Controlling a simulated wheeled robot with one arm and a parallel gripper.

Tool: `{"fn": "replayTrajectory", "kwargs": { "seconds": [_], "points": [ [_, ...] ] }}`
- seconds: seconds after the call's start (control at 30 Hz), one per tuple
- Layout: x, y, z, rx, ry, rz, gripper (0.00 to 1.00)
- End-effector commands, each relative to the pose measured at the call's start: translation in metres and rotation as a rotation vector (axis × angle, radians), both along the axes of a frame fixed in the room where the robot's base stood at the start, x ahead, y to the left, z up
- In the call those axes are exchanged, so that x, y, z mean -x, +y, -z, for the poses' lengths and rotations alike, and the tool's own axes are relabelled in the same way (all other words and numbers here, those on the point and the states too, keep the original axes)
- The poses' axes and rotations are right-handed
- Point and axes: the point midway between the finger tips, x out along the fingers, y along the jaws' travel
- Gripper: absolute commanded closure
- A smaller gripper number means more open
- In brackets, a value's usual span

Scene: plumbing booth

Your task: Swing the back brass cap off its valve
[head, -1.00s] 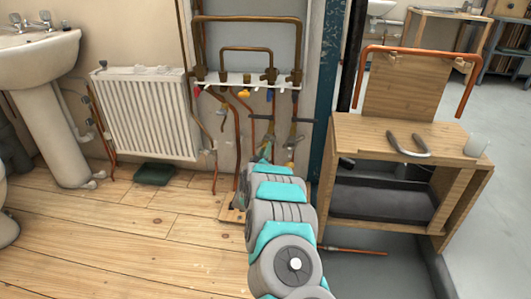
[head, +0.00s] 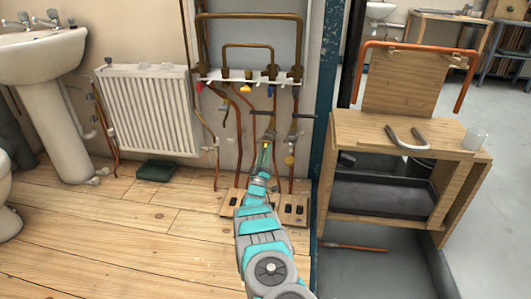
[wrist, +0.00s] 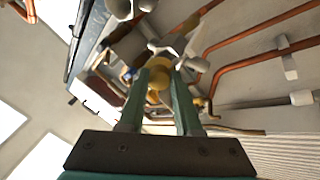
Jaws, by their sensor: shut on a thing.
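My gripper (head: 265,149) is raised in front of the upright copper pipes on the back wall. In the wrist view my gripper (wrist: 160,82) has its two green fingers closed on a rounded brass cap (wrist: 157,86). The cap sits between the fingertips, close to grey valve parts behind it. I cannot tell whether it still touches its valve. Another round brass piece (head: 290,160) hangs on the pipe just right of my gripper in the head view, below a dark lever handle (head: 293,134).
A white rail (head: 240,76) with several valves and copper pipes runs above. A white radiator (head: 150,110) is at left, and a wooden bench (head: 400,130) with a bent grey pipe at right. A wooden board (head: 235,200) lies at the pipes' feet.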

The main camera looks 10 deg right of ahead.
Motion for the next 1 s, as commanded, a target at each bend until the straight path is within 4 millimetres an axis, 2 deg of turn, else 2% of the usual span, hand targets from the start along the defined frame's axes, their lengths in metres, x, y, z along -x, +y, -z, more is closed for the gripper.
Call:
{"fn": "replayTrajectory", "kwargs": {
  "seconds": [0.3,0.77,0.8,1.0],
  "points": [
    [0.0017,-0.0002,0.0041,0.023,-0.071,0.001,1.00],
    [0.0017,0.0001,0.0042,0.026,-0.077,0.001,1.00],
    [0.0017,0.0000,0.0043,0.026,-0.077,0.001,0.66],
    [0.0017,0.0002,0.0042,0.026,-0.078,0.001,0.44]
  ]
}}
